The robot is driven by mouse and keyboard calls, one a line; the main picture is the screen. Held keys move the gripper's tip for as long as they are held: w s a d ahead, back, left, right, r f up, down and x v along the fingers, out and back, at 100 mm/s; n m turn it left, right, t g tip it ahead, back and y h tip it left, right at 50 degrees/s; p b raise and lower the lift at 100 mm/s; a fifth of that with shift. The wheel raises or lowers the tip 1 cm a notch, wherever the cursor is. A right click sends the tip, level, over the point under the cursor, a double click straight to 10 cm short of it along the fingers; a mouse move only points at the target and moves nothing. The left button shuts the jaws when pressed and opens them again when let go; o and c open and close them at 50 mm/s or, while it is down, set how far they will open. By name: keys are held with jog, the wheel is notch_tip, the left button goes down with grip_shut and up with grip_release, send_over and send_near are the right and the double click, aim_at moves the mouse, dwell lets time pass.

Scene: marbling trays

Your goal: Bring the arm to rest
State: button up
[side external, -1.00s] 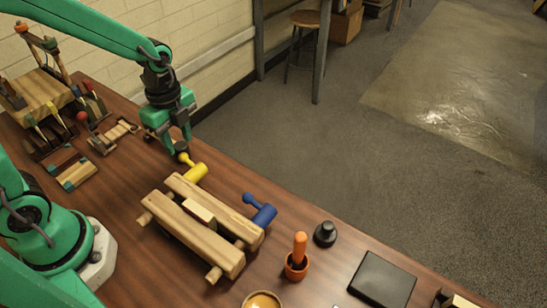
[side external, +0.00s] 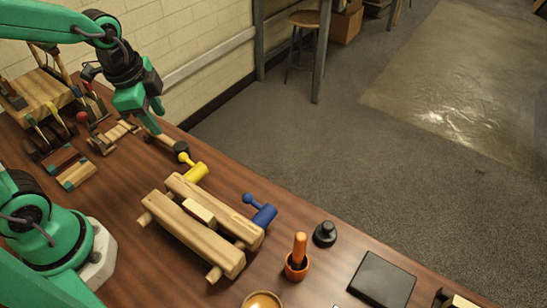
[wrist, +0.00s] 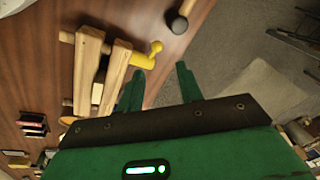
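My gripper (side external: 154,114) is raised above the far edge of the table, left of the mallets. In the wrist view my gripper (wrist: 160,85) has its two green fingers apart with nothing between them. A dark-headed mallet (side external: 181,147) lies on the table below and right of it, clear of the fingers; it also shows in the wrist view (wrist: 178,24).
An orange-handled tool (side external: 299,252), a black knob (side external: 325,234) and a dark flat slab (side external: 382,280) stand farther right. A wooden stand with tools (side external: 42,92) is at the far left. The air around my gripper looks clear.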

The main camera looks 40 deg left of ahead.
jog(key=s+a+r+n+t, duration=0.1)
jog(key=s+r+n+t, duration=0.2)
jog(key=s+r+n, duration=0.3)
jog(key=shift+r+n, duration=0.4)
jog(key=shift+n, duration=1.7)
